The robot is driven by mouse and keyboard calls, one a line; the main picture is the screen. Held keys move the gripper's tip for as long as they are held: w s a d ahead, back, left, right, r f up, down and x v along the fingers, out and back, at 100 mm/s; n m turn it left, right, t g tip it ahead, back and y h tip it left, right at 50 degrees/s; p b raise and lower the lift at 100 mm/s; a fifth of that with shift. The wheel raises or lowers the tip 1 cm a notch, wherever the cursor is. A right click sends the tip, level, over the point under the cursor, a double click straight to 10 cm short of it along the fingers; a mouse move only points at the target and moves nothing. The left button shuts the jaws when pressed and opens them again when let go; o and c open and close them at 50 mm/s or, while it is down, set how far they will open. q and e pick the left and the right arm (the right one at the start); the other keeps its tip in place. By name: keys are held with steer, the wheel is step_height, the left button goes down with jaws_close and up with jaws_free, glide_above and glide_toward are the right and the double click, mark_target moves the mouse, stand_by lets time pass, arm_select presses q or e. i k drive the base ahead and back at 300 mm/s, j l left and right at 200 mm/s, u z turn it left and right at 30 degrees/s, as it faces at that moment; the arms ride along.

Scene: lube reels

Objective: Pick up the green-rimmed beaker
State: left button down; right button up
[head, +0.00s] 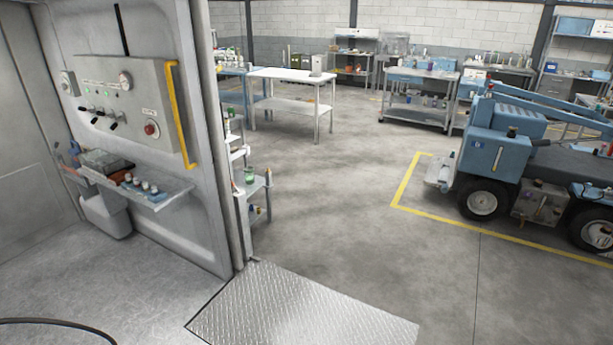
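A small glass vessel with green on it (249,175) stands on the upper shelf of a small grey rack (262,186), just beyond the doorway's edge. It is small in the picture; it may be the green-rimmed beaker, but I cannot make out its rim clearly. Another small green item (230,112) shows higher up, partly cut off by the wall edge. Neither of my grippers is in view, and nothing held shows.
A metal ramp plate (300,310) lies at the doorway. A control panel (115,105) with a yellow handle (180,115) and a shelf (140,187) are at left. A blue vehicle (510,150) stands right. A white table (290,75) stands behind; the middle floor is clear.

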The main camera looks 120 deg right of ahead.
mark_target(250, 179)
steer(key=z, duration=3.5)
steer(key=i+l, duration=0.2)
steer(key=i+z, duration=0.05)
